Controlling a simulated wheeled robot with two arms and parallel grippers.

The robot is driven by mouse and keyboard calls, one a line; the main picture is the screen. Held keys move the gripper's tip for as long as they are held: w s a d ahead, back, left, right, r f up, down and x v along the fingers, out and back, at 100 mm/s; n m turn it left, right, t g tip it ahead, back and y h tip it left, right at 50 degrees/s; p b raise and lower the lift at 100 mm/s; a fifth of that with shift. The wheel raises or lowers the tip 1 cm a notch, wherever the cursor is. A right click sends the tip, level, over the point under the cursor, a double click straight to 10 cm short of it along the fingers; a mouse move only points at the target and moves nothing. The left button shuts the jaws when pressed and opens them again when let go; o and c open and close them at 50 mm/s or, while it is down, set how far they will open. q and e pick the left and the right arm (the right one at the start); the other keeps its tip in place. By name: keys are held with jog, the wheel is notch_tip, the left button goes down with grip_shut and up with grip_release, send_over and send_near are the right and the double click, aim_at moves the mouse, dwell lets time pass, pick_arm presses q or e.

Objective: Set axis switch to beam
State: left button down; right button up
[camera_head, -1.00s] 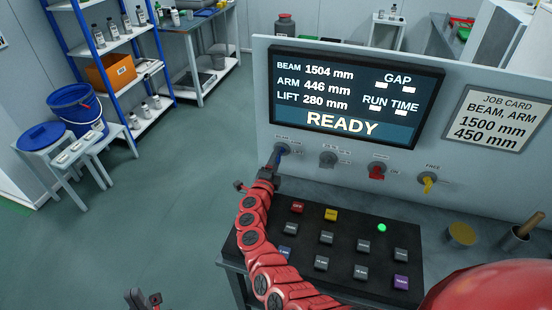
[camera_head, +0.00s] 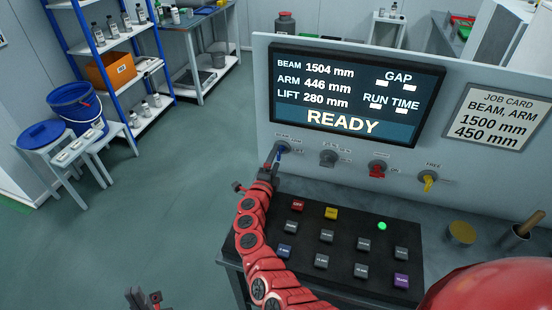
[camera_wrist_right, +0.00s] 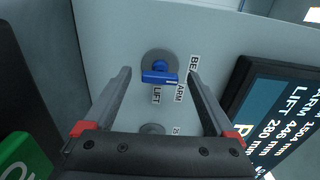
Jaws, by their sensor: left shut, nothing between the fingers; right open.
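The blue axis switch (camera_head: 282,148) is a round knob with a bar handle at the left of the upright panel, below the screen. In the right wrist view the blue handle (camera_wrist_right: 160,77) lies in front of BEAM, ARM and LIFT labels. Its white-marked end is nearest the ARM label (camera_wrist_right: 180,93). My right gripper (camera_head: 271,160) is open in front of the switch. In the wrist view its fingers (camera_wrist_right: 160,82) stand on either side of the handle, apart from it. My left gripper (camera_head: 146,298) is shut and empty at the bottom left, far from the panel.
The screen (camera_head: 345,98) reads READY, beam 1504 mm. Grey (camera_head: 328,158), red (camera_head: 377,170) and yellow (camera_head: 428,180) switches line the panel to the right. A button console (camera_head: 330,245) lies below my right arm. A job card (camera_head: 495,117) hangs right.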

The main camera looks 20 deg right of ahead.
jog(key=b+v, duration=0.2)
jog(key=v, duration=1.3)
jog(key=shift+s+a+f+b, duration=0.1)
jog(key=shift+s+a+b, duration=0.1)
jog(key=shift+b, duration=0.2)
jog(key=shift+s+a, duration=0.15)
jog(key=shift+s, duration=0.15)
